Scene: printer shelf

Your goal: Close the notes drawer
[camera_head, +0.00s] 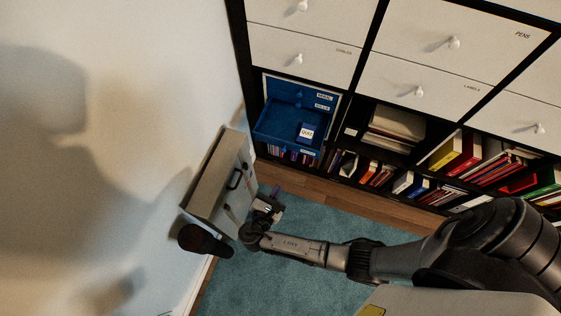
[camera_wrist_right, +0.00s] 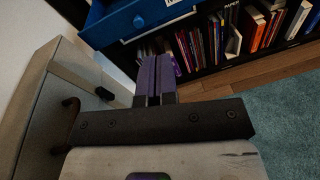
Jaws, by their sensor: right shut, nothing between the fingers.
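A blue drawer (camera_head: 272,133) stands pulled out of the low left cell of the dark shelf. A small blue box with a white label (camera_head: 306,132) lies inside it. The drawer's label is too small to read. In the right wrist view the blue drawer front (camera_wrist_right: 115,25) with its round knob shows at the top. My right gripper (camera_head: 275,192) is below and in front of the drawer, beside a grey cabinet. In the wrist view its purple fingers (camera_wrist_right: 155,80) are together, empty, and point toward the drawer with no clear contact. My left gripper is not in view.
A grey cabinet (camera_head: 215,190) with a dark handle stands close at the left of my right gripper. White drawers (camera_head: 300,55) are above; books (camera_head: 375,172) fill the lower cells. Teal carpet (camera_head: 300,215) gives free floor in front of the shelf.

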